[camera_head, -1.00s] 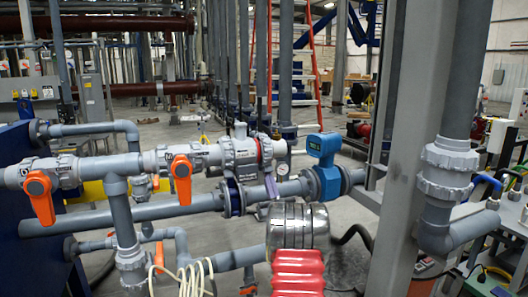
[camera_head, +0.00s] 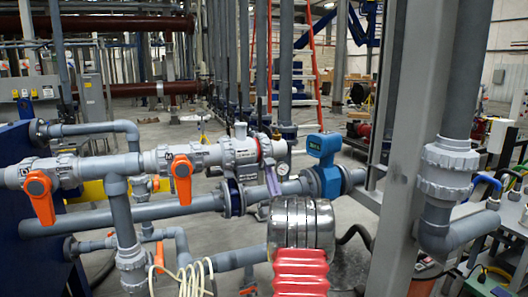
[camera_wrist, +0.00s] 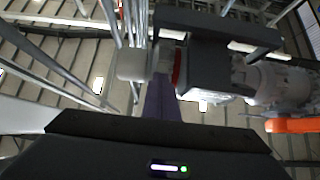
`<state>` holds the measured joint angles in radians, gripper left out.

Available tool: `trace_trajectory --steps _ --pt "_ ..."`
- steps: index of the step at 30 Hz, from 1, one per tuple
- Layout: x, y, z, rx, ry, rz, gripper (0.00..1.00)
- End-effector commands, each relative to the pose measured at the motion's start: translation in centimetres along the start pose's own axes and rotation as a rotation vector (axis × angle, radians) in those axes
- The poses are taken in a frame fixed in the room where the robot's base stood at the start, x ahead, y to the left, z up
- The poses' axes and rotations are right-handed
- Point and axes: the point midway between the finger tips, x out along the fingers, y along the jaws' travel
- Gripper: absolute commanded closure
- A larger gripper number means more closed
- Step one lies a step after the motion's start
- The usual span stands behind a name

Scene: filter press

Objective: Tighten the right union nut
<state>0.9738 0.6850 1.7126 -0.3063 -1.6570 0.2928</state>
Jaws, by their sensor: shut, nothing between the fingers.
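The right union nut (camera_head: 267,148) appears to be the grey ribbed collar beside a red ring, at the right end of the grey valve (camera_head: 238,153) in the head view. In the wrist view the nut (camera_wrist: 163,56) is partly hidden, just left of the red ring. My gripper (camera_head: 271,180) shows as slim purple fingers just below the nut. In the wrist view its purple fingers (camera_wrist: 161,99) point up towards the nut and look closed together with nothing held. Whether the tips touch the nut cannot be told.
Orange valve handles (camera_head: 182,178) hang on the pipe to the left. A blue flow meter (camera_head: 325,167) stands close on the right, with a lower grey pipe (camera_head: 130,214) crossing behind my arm. A grey post (camera_head: 405,150) rises further right.

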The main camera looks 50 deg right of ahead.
Motion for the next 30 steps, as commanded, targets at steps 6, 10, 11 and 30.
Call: trace_trajectory --steps 6,10,11,30 --pt "0.5 0.0 -1.6 -0.005 0.013 0.0 1.0" --pt "0.6 -0.1 -2.3 -0.004 0.013 -0.001 1.0" --pt "0.6 -0.1 -2.4 -0.004 0.013 -0.001 1.0" --pt "1.1 -0.4 -3.5 -0.003 0.015 -0.005 1.0"
